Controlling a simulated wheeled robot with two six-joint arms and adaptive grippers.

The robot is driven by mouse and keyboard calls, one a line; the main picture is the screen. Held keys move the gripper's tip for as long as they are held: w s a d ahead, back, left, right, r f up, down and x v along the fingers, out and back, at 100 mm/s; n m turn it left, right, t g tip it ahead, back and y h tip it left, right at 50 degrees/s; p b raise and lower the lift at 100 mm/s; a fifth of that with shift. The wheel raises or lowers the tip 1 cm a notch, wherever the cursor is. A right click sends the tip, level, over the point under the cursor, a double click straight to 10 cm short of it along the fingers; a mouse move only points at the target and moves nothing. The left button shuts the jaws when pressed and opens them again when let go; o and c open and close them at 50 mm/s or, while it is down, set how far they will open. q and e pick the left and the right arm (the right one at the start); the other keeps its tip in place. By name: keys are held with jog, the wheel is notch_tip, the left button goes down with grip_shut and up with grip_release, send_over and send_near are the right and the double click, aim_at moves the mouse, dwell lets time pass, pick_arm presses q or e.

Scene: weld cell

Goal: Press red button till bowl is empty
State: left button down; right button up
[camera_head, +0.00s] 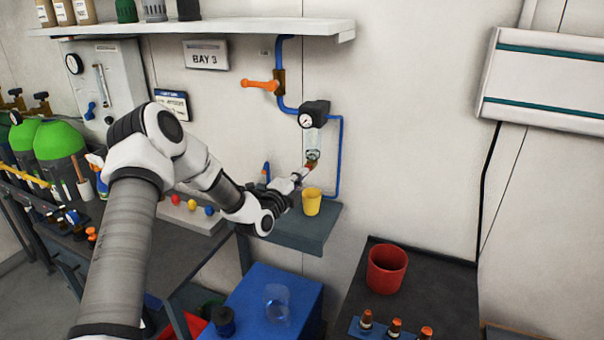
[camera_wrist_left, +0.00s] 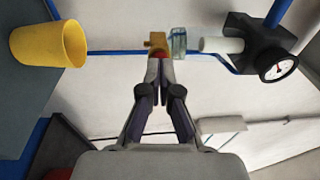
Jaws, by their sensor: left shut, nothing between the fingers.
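The clear bowl (camera_head: 313,142) hangs under the black regulator with its round gauge (camera_head: 306,120) on the wall; it also shows in the left wrist view (camera_wrist_left: 178,43). How much liquid is in it is too small to tell. The red button (camera_head: 311,164) is at the bowl's lower end, beside a brass fitting (camera_wrist_left: 157,40). My left gripper (camera_head: 301,174) is shut and empty, its tips at the red button; in the left wrist view the fingertips (camera_wrist_left: 160,68) partly cover it. I cannot tell whether the button is pressed in. My right gripper is not in view.
A yellow cup (camera_head: 312,203) stands on a small grey wall shelf (camera_head: 300,233) below the bowl. Blue pipes (camera_head: 340,150) run around the regulator, with an orange valve handle (camera_head: 259,85) at upper left. A red cup (camera_head: 387,270) stands on the dark bench at right.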

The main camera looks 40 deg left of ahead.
pick_arm(q)
jog(key=shift+w, duration=0.3)
